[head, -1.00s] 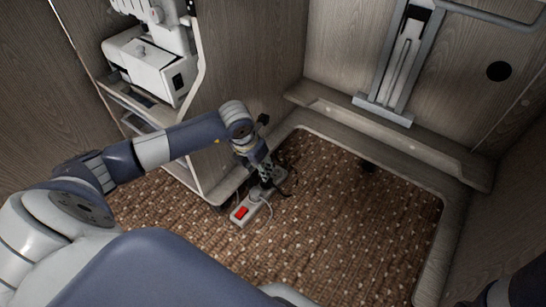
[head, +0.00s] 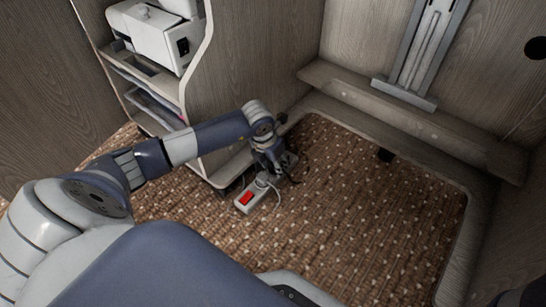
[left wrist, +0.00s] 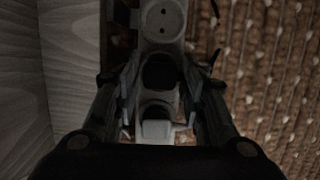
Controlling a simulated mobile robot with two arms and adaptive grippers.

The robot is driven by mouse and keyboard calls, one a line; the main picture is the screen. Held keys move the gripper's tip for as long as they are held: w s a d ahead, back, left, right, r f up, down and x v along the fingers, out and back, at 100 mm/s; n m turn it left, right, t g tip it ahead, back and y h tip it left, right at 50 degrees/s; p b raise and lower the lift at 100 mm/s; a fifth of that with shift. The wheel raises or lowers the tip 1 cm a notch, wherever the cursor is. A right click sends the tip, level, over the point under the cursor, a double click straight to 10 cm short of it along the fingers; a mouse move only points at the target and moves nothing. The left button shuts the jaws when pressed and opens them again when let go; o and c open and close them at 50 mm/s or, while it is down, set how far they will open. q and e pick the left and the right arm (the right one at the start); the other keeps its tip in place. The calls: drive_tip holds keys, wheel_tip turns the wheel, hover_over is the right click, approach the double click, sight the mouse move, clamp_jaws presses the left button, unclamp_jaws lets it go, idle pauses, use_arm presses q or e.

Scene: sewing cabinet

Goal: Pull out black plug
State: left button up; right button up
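A white power strip (head: 242,208) with a red switch (head: 246,198) lies on the brown carpet beside the cabinet wall. In the left wrist view, the strip's bare round socket (left wrist: 162,20) shows at the top. The black plug (left wrist: 160,72) sits in the strip below that socket, and a white plug (left wrist: 157,125) is nearer the wrist. My left gripper (head: 276,168) points down over the strip. Its open fingers stand on both sides of the black plug, with a small gap visible. The gripper hides the black plug in the head view. My right gripper is not in view.
A wooden cabinet side (head: 240,70) stands close to the left arm, with shelves and a white sewing machine (head: 150,35) at upper left. A raised wooden ledge (head: 420,125) borders the carpet at the back. The carpet (head: 360,220) right of the strip is mostly clear.

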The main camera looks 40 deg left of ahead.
use_arm(q)
clamp_jaws()
idle(0.4)
drive_tip(key=shift+r, duration=0.15)
drive_tip(key=shift+r+p, duration=1.4)
drive_tip(key=shift+p, duration=0.05)
